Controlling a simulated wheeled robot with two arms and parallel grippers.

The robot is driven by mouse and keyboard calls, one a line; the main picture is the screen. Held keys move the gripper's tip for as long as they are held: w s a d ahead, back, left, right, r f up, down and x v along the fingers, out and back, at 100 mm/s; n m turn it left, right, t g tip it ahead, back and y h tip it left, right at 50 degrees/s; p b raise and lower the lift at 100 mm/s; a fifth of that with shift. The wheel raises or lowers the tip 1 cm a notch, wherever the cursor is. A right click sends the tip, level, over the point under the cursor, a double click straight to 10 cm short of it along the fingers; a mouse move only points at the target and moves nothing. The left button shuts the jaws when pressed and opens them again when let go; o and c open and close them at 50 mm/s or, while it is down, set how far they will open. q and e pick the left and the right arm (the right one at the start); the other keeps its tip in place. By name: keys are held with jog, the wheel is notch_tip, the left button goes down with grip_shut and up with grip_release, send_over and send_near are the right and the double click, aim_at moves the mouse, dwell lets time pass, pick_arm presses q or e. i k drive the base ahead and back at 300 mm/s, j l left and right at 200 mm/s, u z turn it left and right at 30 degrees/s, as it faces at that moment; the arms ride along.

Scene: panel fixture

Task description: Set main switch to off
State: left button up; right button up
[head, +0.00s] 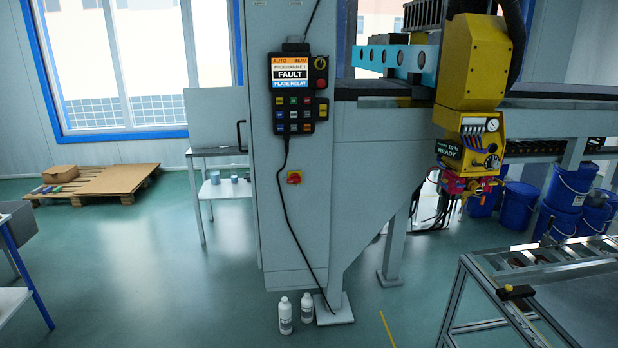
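Neither of my grippers is in view, so nothing of mine is seen near the switch.
A control pendant (297,95) reading FAULT hangs above, with a red button (320,83). Two white bottles (285,315) stand by the cabinet foot. A metal-framed table (560,290) is at right. The green floor in front left is clear.

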aim_at(295, 178)
jog(key=i, duration=0.6)
jog(key=i+z, duration=0.15)
jog(key=i, duration=0.45)
jog(key=i+j, duration=0.15)
jog(key=i, duration=0.45)
jog(key=i+j+z, duration=0.15)
jog(key=i, duration=0.45)
